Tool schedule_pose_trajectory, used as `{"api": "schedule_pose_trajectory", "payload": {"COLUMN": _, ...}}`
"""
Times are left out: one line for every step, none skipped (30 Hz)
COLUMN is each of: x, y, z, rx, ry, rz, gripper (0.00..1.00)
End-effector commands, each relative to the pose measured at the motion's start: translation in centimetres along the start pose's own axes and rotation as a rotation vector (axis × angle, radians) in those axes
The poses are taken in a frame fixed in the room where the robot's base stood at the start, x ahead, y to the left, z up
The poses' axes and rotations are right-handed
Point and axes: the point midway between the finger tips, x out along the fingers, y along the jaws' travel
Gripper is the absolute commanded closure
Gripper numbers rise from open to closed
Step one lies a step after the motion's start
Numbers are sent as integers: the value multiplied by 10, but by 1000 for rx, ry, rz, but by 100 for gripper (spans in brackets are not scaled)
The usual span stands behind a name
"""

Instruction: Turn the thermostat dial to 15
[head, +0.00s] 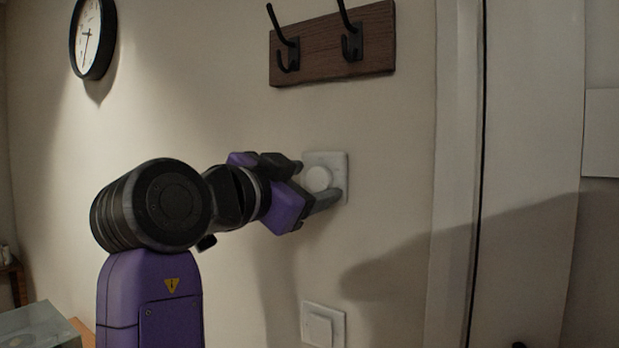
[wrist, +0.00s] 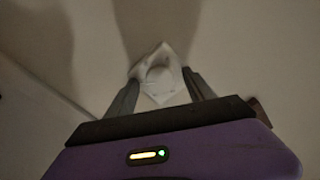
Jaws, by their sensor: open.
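The thermostat is a white square plate (head: 340,164) on the wall with a round white dial (head: 319,179) at its middle. In the wrist view the plate (wrist: 162,54) looks turned like a diamond, with the dial (wrist: 161,74) between my fingers. My gripper (head: 318,181) is open at the thermostat, one finger above and left of the dial, the other below and right. In the wrist view my gripper (wrist: 160,88) has a finger on each side of the dial. I cannot tell whether the fingers touch it. No dial numbers are readable.
A wooden hook rack (head: 335,45) hangs above the thermostat. A white switch (head: 322,326) is on the wall below. A clock (head: 92,35) hangs at upper left. A pale door frame (head: 458,180) stands to the right, with bare wall between.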

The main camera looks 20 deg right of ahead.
Motion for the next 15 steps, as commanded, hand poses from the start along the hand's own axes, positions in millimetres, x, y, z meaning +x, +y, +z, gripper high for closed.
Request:
{"api": "schedule_pose_trajectory", "payload": {"x": 1, "y": 0, "z": 0, "rx": 0, "ry": 0, "rz": 0, "gripper": 38}}
{"api": "schedule_pose_trajectory", "payload": {"x": 2, "y": 0, "z": 0, "rx": 0, "ry": 0, "rz": 0, "gripper": 38}}
{"api": "schedule_pose_trajectory", "payload": {"x": 2, "y": 0, "z": 0, "rx": 0, "ry": 0, "rz": 0, "gripper": 38}}
{"api": "schedule_pose_trajectory", "payload": {"x": 2, "y": 0, "z": 0, "rx": 0, "ry": 0, "rz": 0, "gripper": 38}}
{"api": "schedule_pose_trajectory", "payload": {"x": 2, "y": 0, "z": 0, "rx": 0, "ry": 0, "rz": 0, "gripper": 38}}
{"api": "schedule_pose_trajectory", "payload": {"x": 2, "y": 0, "z": 1, "rx": 0, "ry": 0, "rz": 0, "gripper": 38}}
{"api": "schedule_pose_trajectory", "payload": {"x": 2, "y": 0, "z": 1, "rx": 0, "ry": 0, "rz": 0, "gripper": 38}}
{"api": "schedule_pose_trajectory", "payload": {"x": 2, "y": 0, "z": 1, "rx": -1, "ry": 0, "rz": 0, "gripper": 38}}
{"api": "schedule_pose_trajectory", "payload": {"x": 2, "y": 0, "z": 1, "rx": -1, "ry": 0, "rz": 0, "gripper": 46}}
{"api": "schedule_pose_trajectory", "payload": {"x": 2, "y": 0, "z": 1, "rx": -1, "ry": 0, "rz": 0, "gripper": 51}}
{"api": "schedule_pose_trajectory", "payload": {"x": 2, "y": 0, "z": 1, "rx": -1, "ry": 0, "rz": 0, "gripper": 57}}
{"api": "schedule_pose_trajectory", "payload": {"x": 2, "y": 0, "z": 1, "rx": -1, "ry": 0, "rz": 0, "gripper": 65}}
{"api": "schedule_pose_trajectory", "payload": {"x": 2, "y": 0, "z": 1, "rx": -1, "ry": 0, "rz": 0, "gripper": 71}}
{"api": "schedule_pose_trajectory", "payload": {"x": 2, "y": 0, "z": 1, "rx": -1, "ry": 0, "rz": 0, "gripper": 77}}
{"api": "schedule_pose_trajectory", "payload": {"x": 2, "y": 0, "z": 1, "rx": -1, "ry": 0, "rz": 0, "gripper": 85}}
